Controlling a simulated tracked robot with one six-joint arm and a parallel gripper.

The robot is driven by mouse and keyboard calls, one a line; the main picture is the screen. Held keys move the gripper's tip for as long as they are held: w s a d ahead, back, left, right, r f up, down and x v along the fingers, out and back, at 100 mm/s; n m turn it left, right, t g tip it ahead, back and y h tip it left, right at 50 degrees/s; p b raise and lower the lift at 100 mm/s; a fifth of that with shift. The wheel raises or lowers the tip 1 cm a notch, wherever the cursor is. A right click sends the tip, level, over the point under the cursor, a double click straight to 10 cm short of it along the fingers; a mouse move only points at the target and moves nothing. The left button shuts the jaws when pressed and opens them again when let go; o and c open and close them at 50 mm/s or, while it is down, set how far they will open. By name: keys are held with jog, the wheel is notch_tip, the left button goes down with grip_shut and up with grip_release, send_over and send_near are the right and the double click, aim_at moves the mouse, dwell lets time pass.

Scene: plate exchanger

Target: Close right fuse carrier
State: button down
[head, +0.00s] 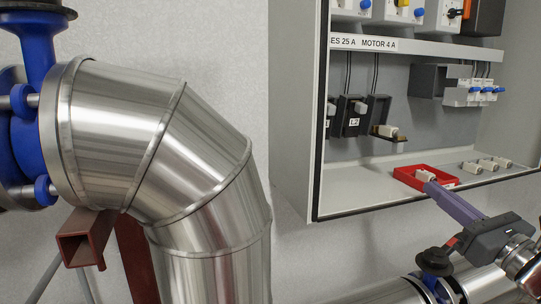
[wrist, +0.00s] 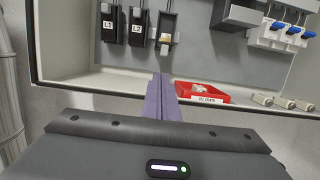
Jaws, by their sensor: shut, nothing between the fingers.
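The right fuse carrier (head: 379,108) hangs open in the cabinet, its lower part tilted out, with a pale fuse (head: 387,131) in it. In the wrist view this carrier (wrist: 167,22) stands right of the carriers marked L1 (wrist: 111,25) and L2 (wrist: 138,25), which look closed. My gripper (head: 429,186) has its purple fingers together and empty. In the head view its tips are in front of the red tray, below and right of the open carrier. In the wrist view the fingers (wrist: 162,77) point up toward the carrier, apart from it.
The red tray (head: 408,180) on the cabinet floor holds a pale fuse. Several loose fuses (head: 487,164) lie to its right. A grey box (head: 430,80) and blue-levered devices (head: 478,92) are mounted right of the carriers. The cabinet's front lip (head: 345,210) runs below. A large metal pipe stands left.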

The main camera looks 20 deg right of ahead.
jog(key=shift+w+d, duration=0.1)
jog(key=shift+w, duration=0.1)
jog(key=shift+w, duration=0.1)
send_near(388, 139)
jog(key=shift+w+d+f, duration=0.2)
jog(key=shift+w+f, duration=0.35)
jog(key=shift+w, duration=0.35)
jog(key=shift+w+d+f, duration=0.25)
jog(key=shift+w+f, duration=0.25)
jog(key=shift+w, duration=0.35)
jog(key=shift+w+d+f, duration=0.2)
jog(key=shift+w+f, duration=0.35)
jog(key=shift+w, duration=0.35)
jog(key=shift+d, duration=0.15)
jog(key=shift+s, duration=0.1)
jog(key=shift+r, duration=0.2)
jog(key=shift+r+g, duration=0.1)
jog(key=shift+g, duration=0.2)
